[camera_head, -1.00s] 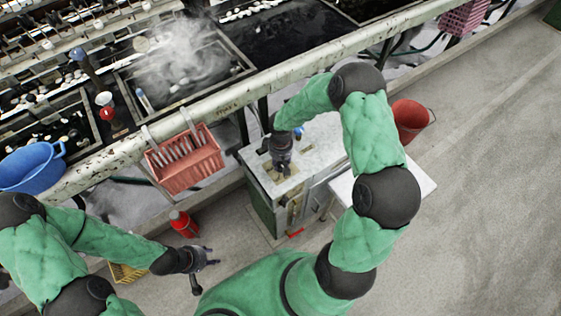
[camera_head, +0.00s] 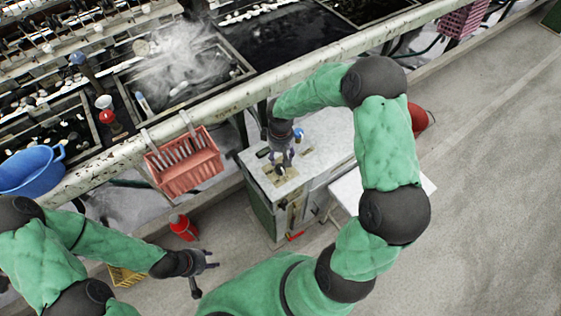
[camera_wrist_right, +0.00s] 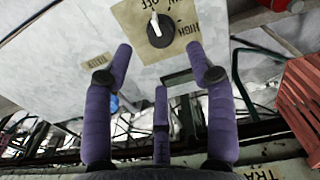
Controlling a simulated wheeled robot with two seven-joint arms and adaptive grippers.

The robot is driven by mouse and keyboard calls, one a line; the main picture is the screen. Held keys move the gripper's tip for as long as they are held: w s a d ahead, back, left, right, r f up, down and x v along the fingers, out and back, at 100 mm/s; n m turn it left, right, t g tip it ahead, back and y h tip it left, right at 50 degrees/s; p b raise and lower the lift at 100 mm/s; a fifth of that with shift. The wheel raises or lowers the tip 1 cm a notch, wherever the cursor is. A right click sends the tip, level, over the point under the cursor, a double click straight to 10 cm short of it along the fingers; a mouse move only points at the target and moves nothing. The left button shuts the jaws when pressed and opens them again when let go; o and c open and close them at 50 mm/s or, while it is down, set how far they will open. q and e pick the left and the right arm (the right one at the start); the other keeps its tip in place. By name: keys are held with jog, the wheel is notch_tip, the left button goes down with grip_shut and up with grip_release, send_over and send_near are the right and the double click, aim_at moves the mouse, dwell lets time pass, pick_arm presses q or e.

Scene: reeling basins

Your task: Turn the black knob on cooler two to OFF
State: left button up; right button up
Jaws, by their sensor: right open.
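The cooler (camera_head: 325,133) is a cabinet with a pale grey top and a green side, below the basin rail. Its black knob (camera_wrist_right: 160,30) sits on a tan label plate (camera_wrist_right: 128,18) in the right wrist view. The knob's white pointer aims toward the top of that view, near "OFF"; the exact setting is unclear. "HIGH" is printed right of the knob. My right gripper (camera_head: 283,158) is over the cooler top by the knob. Its spread fingers (camera_wrist_right: 159,48) are open and empty, apart from the knob. My left gripper (camera_head: 207,273) is open and empty above the floor.
A coral basket (camera_head: 186,168) hangs on the rail (camera_head: 240,98) left of the cooler. A red extinguisher-like object (camera_head: 183,227) stands on the floor. A white table (camera_head: 345,190) is right of the cooler, with a red bucket (camera_head: 418,118) behind my arm. Floor at right is clear.

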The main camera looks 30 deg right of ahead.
jog(key=shift+r, duration=2.25)
